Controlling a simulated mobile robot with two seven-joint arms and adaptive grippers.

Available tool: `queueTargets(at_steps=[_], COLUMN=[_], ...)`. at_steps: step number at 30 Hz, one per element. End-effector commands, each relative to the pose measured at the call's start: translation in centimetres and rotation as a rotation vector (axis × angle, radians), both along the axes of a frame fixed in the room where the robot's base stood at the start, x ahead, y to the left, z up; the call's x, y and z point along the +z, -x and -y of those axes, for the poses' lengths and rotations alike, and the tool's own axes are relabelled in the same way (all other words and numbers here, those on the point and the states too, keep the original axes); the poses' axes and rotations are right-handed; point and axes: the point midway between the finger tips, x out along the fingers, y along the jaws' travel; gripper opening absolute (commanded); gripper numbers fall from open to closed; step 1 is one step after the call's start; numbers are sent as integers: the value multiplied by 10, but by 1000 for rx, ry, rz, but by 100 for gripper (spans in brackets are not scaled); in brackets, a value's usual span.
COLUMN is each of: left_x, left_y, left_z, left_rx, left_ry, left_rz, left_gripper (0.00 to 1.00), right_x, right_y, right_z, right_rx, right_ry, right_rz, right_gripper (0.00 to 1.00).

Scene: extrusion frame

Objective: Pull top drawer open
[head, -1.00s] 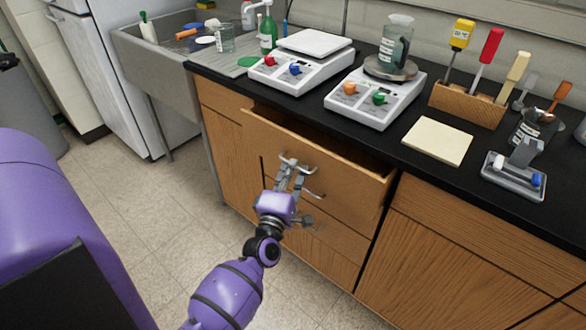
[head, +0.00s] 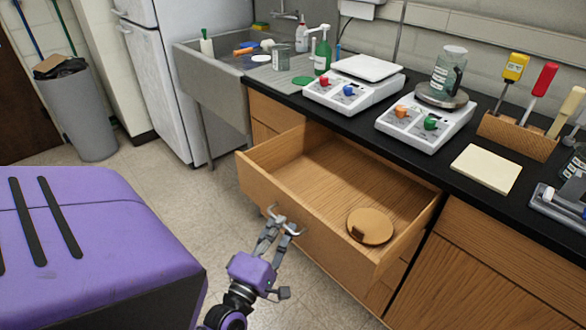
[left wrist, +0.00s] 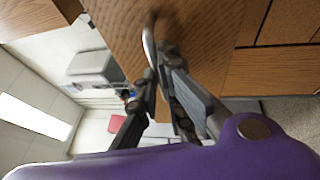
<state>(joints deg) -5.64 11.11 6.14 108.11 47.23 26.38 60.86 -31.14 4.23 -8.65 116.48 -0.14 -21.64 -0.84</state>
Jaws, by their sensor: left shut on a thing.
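The top drawer (head: 330,236) of the wooden cabinet stands well out from under the black counter. Its inside shows, with a round tan disc (head: 371,226) lying on its floor towards the right. My left gripper (head: 281,224) is at the drawer's front and is shut on the metal drawer handle (head: 272,211). In the left wrist view the handle (left wrist: 149,42) runs down between the fingers, against the wooden front. My right gripper is not in view.
Two scales (head: 355,84) (head: 425,120), a notepad (head: 486,168) and a tool block (head: 517,136) stand on the black counter. A sink (head: 213,77) is at the back left, and a grey bin (head: 80,118) at far left. The tiled floor left of the drawer is clear.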

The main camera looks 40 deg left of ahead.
Motion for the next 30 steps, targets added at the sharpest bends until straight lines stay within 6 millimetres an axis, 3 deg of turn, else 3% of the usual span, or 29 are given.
queueTargets(at_steps=[6, 18, 19, 22, 30], left_x=[1, 2, 2, 2, 1], left_y=[14, 15, 15, 15, 15], left_z=[-1, -1, -1, -1, -1], left_rx=[0, 1, 1, 1, 0], left_ry=[-4, -4, -4, -3, -2], left_rz=[2, 4, 4, 3, 2], left_gripper=[0, 0, 11, 24, 26], right_x=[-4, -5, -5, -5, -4], right_y=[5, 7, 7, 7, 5], right_z=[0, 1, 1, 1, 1], right_rx=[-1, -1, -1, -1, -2], right_ry=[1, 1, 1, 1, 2], right_rz=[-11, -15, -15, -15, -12], right_gripper=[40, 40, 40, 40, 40])
